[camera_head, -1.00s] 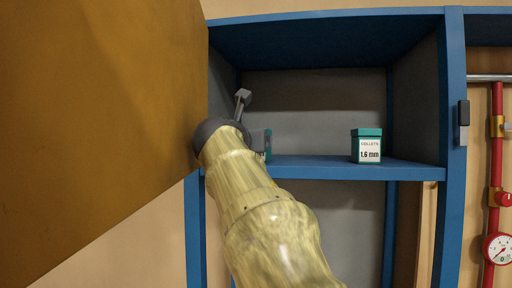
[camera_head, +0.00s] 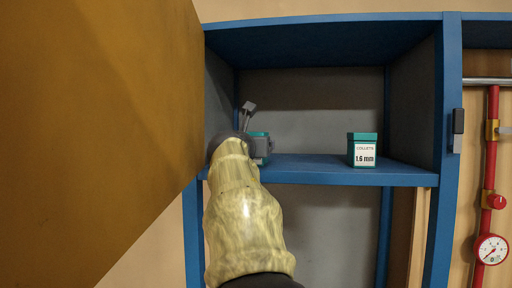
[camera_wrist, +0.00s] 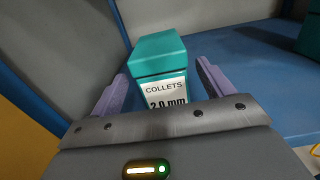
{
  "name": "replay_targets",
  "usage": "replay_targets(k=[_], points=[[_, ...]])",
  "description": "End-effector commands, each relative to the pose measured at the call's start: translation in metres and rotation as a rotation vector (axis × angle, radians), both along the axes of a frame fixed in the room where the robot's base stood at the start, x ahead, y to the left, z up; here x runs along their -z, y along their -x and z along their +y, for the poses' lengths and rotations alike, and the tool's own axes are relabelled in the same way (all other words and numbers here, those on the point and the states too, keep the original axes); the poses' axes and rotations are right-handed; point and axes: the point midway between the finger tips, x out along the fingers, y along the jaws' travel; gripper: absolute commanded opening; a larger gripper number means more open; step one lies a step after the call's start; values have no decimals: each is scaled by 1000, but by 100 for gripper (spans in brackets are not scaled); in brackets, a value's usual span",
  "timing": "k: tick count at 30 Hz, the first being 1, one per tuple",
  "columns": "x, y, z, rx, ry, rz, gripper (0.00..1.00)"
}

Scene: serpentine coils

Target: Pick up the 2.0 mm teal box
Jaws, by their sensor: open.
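The 2.0 mm teal box (camera_wrist: 160,60) stands upright on the blue shelf, its white "COLLETS 2.0 mm" label facing my gripper. In the wrist view the bottom of the label is hidden by my gripper's body. My gripper (camera_wrist: 163,84) is open, with one finger on the left and one on the right of the box. I cannot tell whether either finger touches it. In the head view the box (camera_head: 261,136) is mostly hidden behind my wrist and gripper at the left of the shelf.
A similar teal box labelled 1.6 mm (camera_head: 362,150) stands to the right on the same shelf (camera_head: 320,172). The cabinet's left wall is close to my gripper. An open brown door (camera_head: 90,120) fills the left. Red pipe with a gauge (camera_head: 491,249) is at far right.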

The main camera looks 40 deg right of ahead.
Motion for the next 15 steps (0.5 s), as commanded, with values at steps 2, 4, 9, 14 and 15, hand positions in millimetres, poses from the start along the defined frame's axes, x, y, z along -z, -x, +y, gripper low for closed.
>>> replay_targets(k=[2, 4, 9, 14, 15], points=[[0, 0, 0, 0, 0, 0, 80], [0, -2, -2, 1, 0, 1, 80], [0, -12, -17, 4, 0, 5, 80], [1, -25, -34, 3, 0, 3, 80], [2, -28, -37, 2, 0, 3, 80]])
